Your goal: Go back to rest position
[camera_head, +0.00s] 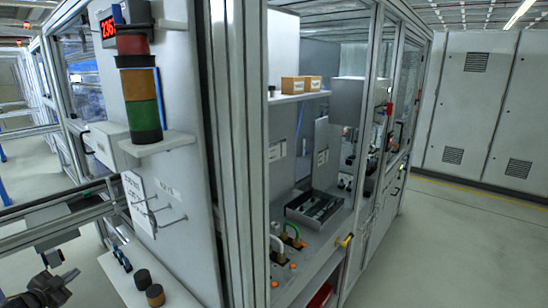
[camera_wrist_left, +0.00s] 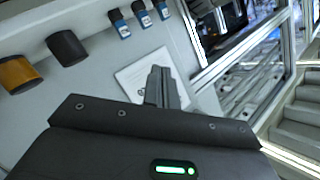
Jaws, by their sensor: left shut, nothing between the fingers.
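My left gripper (camera_head: 70,274) is at the lower left edge of the head view, its dark arm coming in from the left. In the left wrist view its two fingers (camera_wrist_left: 162,88) are together with nothing between them. They point towards a white ledge and a printed sheet (camera_wrist_left: 148,70), and appear apart from both. My right gripper is in neither view.
A black cylinder (camera_head: 143,279) and an orange-brown one (camera_head: 155,295) stand on the ledge, near several small blue-marked items (camera_wrist_left: 119,22). A signal tower (camera_head: 145,100) stands on a bracket above. A glazed cabinet (camera_head: 240,150) fills the middle. Open floor (camera_head: 470,240) lies right.

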